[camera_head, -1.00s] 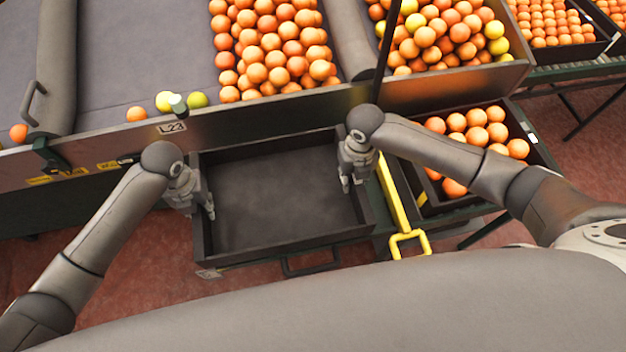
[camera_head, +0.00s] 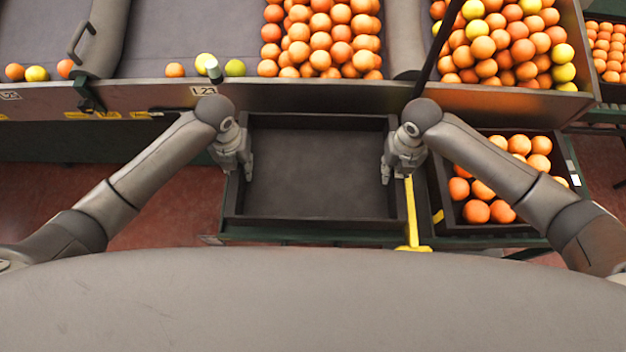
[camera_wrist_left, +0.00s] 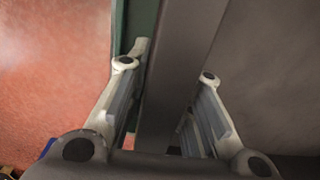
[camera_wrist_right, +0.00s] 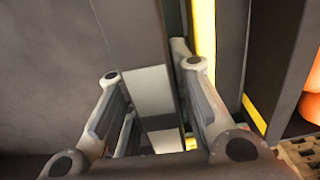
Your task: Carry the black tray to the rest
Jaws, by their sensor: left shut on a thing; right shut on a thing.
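The black tray (camera_head: 318,219) is empty and sits level in front of the sorting bench in the head view. My left gripper (camera_head: 244,172) is at its left wall, and my right gripper (camera_head: 390,172) is at its right wall. In the left wrist view the tray's wall (camera_wrist_left: 182,70) passes between the fingers of my left gripper (camera_wrist_left: 165,110). In the right wrist view the tray's wall (camera_wrist_right: 140,50) passes between the fingers of my right gripper (camera_wrist_right: 155,110). Both grippers are shut on the tray walls. I cannot make out a rest for certain.
A dark crate of oranges (camera_head: 490,229) stands close on the right. A yellow bar (camera_head: 411,215) lies between it and the tray. The bench edge (camera_head: 330,97) runs behind, with piled oranges (camera_head: 320,40) above it. Red floor (camera_head: 110,195) is open at left.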

